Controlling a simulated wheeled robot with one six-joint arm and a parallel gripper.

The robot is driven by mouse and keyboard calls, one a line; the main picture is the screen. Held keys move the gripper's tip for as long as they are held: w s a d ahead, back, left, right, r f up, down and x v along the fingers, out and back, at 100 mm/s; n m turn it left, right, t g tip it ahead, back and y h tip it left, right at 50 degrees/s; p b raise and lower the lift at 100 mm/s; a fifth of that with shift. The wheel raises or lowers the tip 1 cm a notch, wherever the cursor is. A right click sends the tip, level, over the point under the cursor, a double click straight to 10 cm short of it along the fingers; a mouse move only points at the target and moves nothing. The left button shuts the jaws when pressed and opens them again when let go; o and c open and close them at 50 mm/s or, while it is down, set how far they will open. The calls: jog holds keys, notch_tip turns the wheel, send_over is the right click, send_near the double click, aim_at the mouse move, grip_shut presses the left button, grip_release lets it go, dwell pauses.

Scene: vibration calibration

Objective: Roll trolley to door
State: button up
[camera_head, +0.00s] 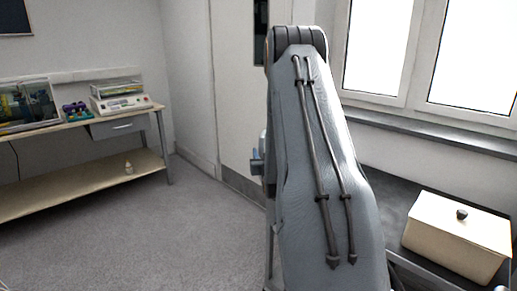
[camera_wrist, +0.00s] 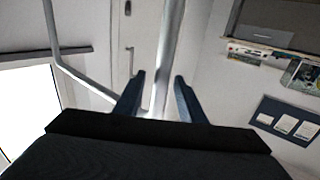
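My gripper (camera_wrist: 157,98) shows in the wrist view with its two dark blue fingers apart. A grey metal bar (camera_wrist: 168,50) passes between them, with a gap on each side; it looks like part of the trolley's handle frame. In the head view my gripper is hidden behind my grey arm. A dark top with a metal edge (camera_head: 383,205) at the right, apparently the trolley, carries a cream lidded box (camera_head: 455,238). Its left part is hidden by my arm. The pale door (camera_head: 236,95) stands at the back, also visible in the wrist view (camera_wrist: 124,50).
A wooden bench (camera_head: 80,125) with instruments and a lower shelf (camera_head: 85,187) stands along the left wall. Grey floor (camera_head: 170,235) between the bench and my arm is clear. Windows and a sill (camera_head: 430,127) line the right wall.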

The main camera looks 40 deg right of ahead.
jog(key=shift+x, duration=2.7)
jog(key=shift+a, duration=0.1)
grip_shut()
